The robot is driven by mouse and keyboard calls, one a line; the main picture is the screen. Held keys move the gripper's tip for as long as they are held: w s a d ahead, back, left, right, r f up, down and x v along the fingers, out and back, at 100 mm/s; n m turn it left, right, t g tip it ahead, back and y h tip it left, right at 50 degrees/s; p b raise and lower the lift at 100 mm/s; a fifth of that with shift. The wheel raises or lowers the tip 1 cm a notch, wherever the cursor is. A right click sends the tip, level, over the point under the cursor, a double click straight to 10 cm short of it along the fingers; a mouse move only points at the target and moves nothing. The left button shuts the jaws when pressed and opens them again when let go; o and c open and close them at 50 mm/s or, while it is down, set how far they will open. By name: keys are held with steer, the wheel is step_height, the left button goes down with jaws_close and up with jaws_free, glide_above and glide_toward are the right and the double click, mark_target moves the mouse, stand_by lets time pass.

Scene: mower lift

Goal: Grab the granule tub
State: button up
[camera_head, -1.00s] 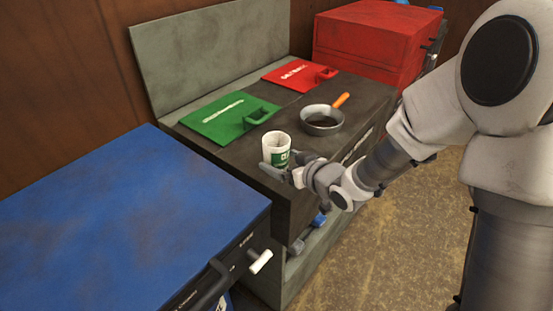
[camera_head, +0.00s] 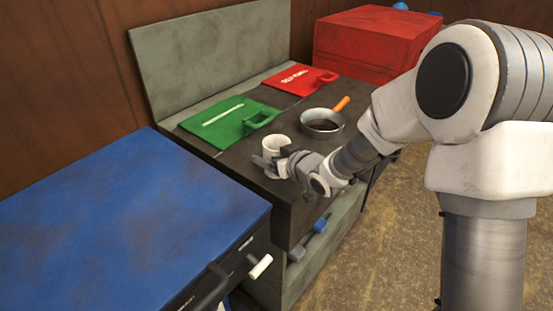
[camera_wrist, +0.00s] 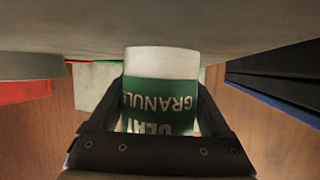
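The granule tub is a white cup-shaped tub with a green label. It stands upright near the front edge of the dark bench top, and in the head view its white rim (camera_head: 276,142) shows above my gripper (camera_head: 275,163). My gripper is at the tub's near side, low by the bench top, and hides most of the label. In the wrist view the tub (camera_wrist: 160,92) appears upside down, between the two dark fingers (camera_wrist: 160,100). One finger lies along each side of it, and I see no clear grip. The fingers look open around the tub.
A pan (camera_head: 322,123) with an orange handle stands right of the tub. Green (camera_head: 230,120) and red (camera_head: 300,80) boards lie behind. A blue cabinet (camera_head: 110,220) stands at the left and a red box (camera_head: 375,43) at the back right.

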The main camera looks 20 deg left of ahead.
steer(key=c, duration=0.9)
steer(key=shift+r, duration=0.1)
